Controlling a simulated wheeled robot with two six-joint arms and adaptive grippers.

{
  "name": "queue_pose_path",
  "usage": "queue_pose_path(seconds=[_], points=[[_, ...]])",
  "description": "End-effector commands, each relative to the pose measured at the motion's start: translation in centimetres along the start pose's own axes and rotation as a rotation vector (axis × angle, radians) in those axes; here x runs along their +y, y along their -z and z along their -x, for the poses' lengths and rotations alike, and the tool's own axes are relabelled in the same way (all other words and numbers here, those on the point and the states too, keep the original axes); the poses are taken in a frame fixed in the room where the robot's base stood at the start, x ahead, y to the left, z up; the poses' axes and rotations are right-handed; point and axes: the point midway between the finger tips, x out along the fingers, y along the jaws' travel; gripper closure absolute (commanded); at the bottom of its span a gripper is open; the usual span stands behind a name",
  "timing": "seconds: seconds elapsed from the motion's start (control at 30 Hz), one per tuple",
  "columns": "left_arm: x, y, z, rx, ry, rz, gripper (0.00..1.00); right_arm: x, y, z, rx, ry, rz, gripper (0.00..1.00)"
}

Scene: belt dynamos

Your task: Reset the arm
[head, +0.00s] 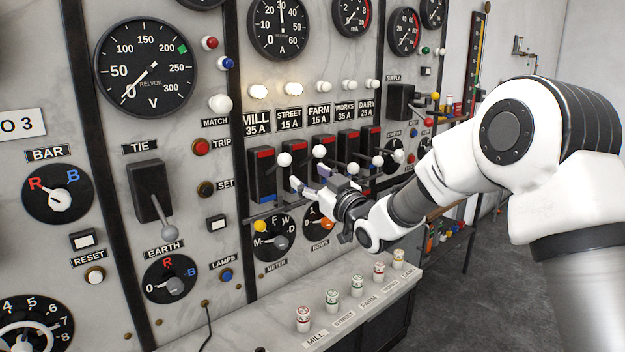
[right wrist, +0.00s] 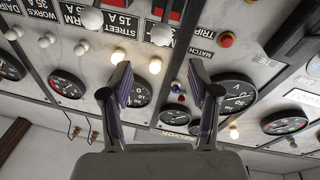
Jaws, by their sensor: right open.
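My right arm (head: 480,150) comes in from the right in the head view and reaches across to the switchboard. Its gripper (head: 310,182) is open in front of the row of breaker levers, close to the white ball knobs (head: 284,159) under the MILL and STREET labels. I cannot tell whether a finger touches a lever. In the right wrist view the two fingers (right wrist: 158,78) stand apart with nothing between them, and the board appears upside down behind them. My left gripper is not in view.
The marble switchboard (head: 235,130) carries dials, lamps and knobs. Below the gripper, a sloping ledge (head: 270,325) holds several labelled fuses (head: 332,299). Grey floor (head: 480,305) is open at the lower right.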

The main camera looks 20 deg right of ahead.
Motion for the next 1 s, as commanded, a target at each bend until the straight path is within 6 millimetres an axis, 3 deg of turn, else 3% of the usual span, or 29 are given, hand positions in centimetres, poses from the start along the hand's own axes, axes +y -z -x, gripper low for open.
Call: queue_pose_path(seconds=[0.47, 0.57, 0.67, 0.77, 0.8, 0.87, 1.0], points=[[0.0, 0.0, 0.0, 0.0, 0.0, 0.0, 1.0, 0.0, 0.0, 0.6, 0.0, 0.001, 0.001, 0.39], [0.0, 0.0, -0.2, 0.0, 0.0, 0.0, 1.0, -0.3, -1.2, 0.7, -0.015, 0.004, -0.003, 0.39], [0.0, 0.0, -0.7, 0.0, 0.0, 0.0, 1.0, -1.5, -5.6, 0.8, -0.073, 0.02, -0.013, 0.39], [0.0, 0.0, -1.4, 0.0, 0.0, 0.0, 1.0, -4.0, -13.0, 1.8, -0.18, 0.054, -0.032, 0.39], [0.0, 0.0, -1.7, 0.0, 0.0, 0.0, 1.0, -5.3, -16.4, 2.8, -0.235, 0.068, -0.046, 0.39], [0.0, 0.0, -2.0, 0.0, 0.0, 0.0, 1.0, -7.2, -21.2, 4.7, -0.323, 0.087, -0.069, 0.39], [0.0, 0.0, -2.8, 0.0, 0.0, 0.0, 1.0, -11.6, -31.7, 10.9, -0.55, 0.115, -0.131, 0.39]])
